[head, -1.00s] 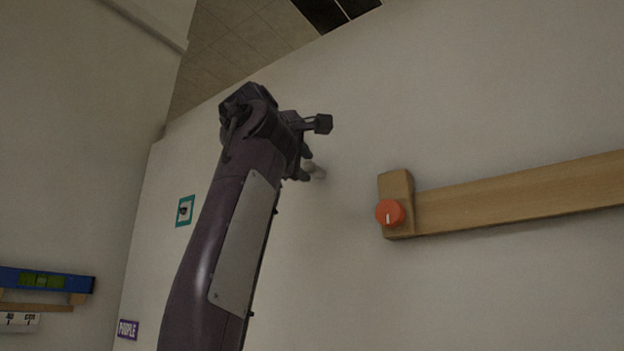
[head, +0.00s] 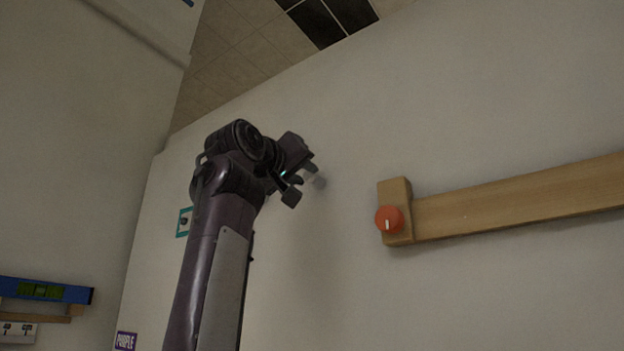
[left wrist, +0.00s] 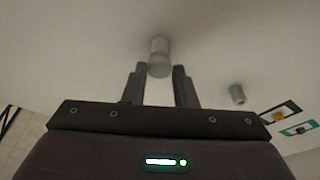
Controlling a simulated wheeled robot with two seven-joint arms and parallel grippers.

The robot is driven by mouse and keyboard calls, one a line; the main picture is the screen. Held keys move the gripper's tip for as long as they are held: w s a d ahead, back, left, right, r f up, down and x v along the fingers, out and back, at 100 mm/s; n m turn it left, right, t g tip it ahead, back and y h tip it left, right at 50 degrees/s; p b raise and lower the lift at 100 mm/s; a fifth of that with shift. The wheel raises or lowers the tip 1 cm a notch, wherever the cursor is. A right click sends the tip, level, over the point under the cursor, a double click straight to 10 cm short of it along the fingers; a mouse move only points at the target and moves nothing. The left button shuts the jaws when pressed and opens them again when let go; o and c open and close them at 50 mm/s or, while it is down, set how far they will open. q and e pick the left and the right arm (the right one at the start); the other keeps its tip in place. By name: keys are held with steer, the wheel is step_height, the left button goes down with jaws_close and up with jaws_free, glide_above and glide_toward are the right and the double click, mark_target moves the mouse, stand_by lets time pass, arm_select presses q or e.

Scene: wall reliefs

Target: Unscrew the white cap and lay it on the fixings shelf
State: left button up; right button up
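The white cap (left wrist: 159,55) sits on a pale peg standing out from the wall in the left wrist view; blur hides where cap and peg meet. In the head view only a small pale part of it (head: 317,180) shows beside the fingers. My left gripper (left wrist: 159,70) is open, its two dark fingers on either side of the cap's near end with a gap on each side. In the head view the left gripper (head: 300,180) is close to the wall. No shelf can be surely told as the fixings shelf. My right gripper is not in view.
A wooden rail (head: 520,205) with an orange knob (head: 389,219) runs along the wall at right. A grey stub (left wrist: 237,93) stands beside the fingers. A teal-framed square (head: 184,222) is behind my arm. A blue level (head: 45,291) rests on a wooden ledge at lower left.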

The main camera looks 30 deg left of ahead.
arm_select(q)
jaws_close()
steer(key=n, duration=0.1)
steer(key=n+p, duration=0.1)
steer(key=n+y, duration=0.1)
steer(key=n, duration=0.1)
steer(key=shift+d+r+g+p, duration=0.15)
steer(key=shift+r+g+p, duration=0.1)
steer(key=shift+g+p, duration=0.15)
steer(key=shift+n+y, duration=0.3)
steer(key=shift+n, duration=0.5)
steer(key=shift+f+n, duration=0.2)
steer(key=shift+n, duration=0.1)
